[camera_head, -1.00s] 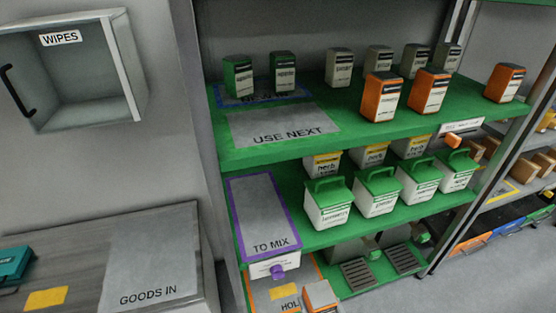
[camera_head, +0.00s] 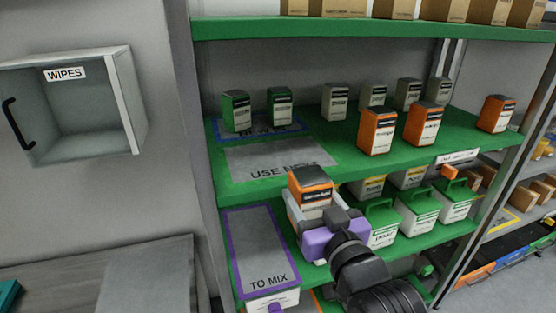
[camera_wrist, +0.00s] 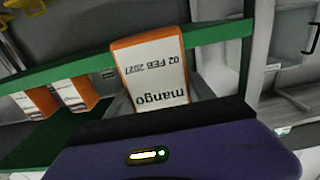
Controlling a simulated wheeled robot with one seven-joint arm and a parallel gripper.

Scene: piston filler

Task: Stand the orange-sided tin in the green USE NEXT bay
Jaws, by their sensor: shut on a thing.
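An orange-sided tin (camera_head: 311,192) is in my gripper (camera_head: 312,212), in front of the green shelf's front edge. In the wrist view the tin (camera_wrist: 151,70) shows a white label reading "mango" and "02 FEB 2027", upside down in the picture; the gripper body covers its near end. The USE NEXT bay (camera_head: 262,157) is a grey panel on the green shelf, up and left of the tin. No tin stands on it, and the held tin's top is close to its front right corner.
Two green-sided tins (camera_head: 236,111) (camera_head: 280,108) stand behind the bay. Grey tins (camera_head: 335,102) and orange tins (camera_head: 377,131) (camera_head: 422,124) stand to the right. Another shelf (camera_head: 350,28) with boxes is above. White tubs with green lids (camera_head: 417,213) and the TO MIX panel (camera_head: 262,245) are below.

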